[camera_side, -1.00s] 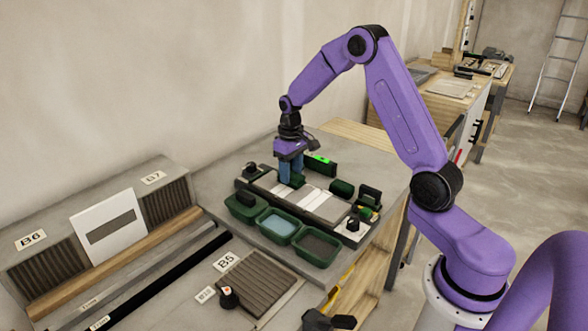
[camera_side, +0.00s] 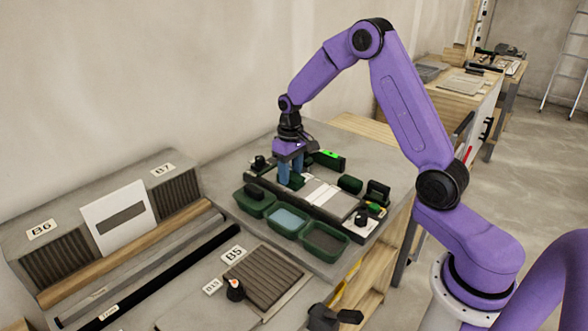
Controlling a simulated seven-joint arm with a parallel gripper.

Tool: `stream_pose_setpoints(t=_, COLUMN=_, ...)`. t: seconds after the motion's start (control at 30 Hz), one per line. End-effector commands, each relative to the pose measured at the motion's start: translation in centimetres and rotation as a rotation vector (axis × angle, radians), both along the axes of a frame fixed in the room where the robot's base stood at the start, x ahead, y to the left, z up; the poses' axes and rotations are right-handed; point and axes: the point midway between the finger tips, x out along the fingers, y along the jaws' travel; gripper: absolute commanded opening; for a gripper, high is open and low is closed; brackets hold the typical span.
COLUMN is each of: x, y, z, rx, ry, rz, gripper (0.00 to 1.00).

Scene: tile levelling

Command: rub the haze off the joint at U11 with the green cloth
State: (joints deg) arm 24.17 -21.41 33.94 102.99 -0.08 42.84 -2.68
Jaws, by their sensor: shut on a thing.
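My gripper (camera_side: 290,172) points down over the far-left part of the tile panel, its blue fingers shut on the green cloth (camera_side: 297,182). The cloth is a small dark green patch at the fingertips, low over the panel; I cannot tell whether it touches the surface. Pale tiles (camera_side: 328,196) show to the right of the gripper. The fingers and cloth hide part of the panel's left end. No U11 label can be read, and haze on the joints is too small to make out.
Three green tubs stand along the panel's near side: left (camera_side: 255,202), middle with pale blue contents (camera_side: 288,220), right (camera_side: 325,241). A green level (camera_side: 328,160) lies behind. Dark green blocks (camera_side: 350,184) stand at the right.

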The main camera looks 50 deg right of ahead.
Motion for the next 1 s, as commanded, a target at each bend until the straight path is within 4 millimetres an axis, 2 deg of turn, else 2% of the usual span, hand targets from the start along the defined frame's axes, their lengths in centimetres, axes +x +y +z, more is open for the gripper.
stream_pose_setpoints(t=0.63, x=-0.3, y=3.0, z=-0.2, rx=0.003, ry=0.011, rz=0.003, gripper=0.18)
stream_pose_setpoints(t=0.83, x=-0.3, y=2.8, z=-0.1, rx=0.003, ry=0.011, rz=0.002, gripper=0.18)
stream_pose_setpoints(t=1.0, x=-0.2, y=1.7, z=0.0, rx=0.002, ry=0.009, rz=-0.001, gripper=0.18)
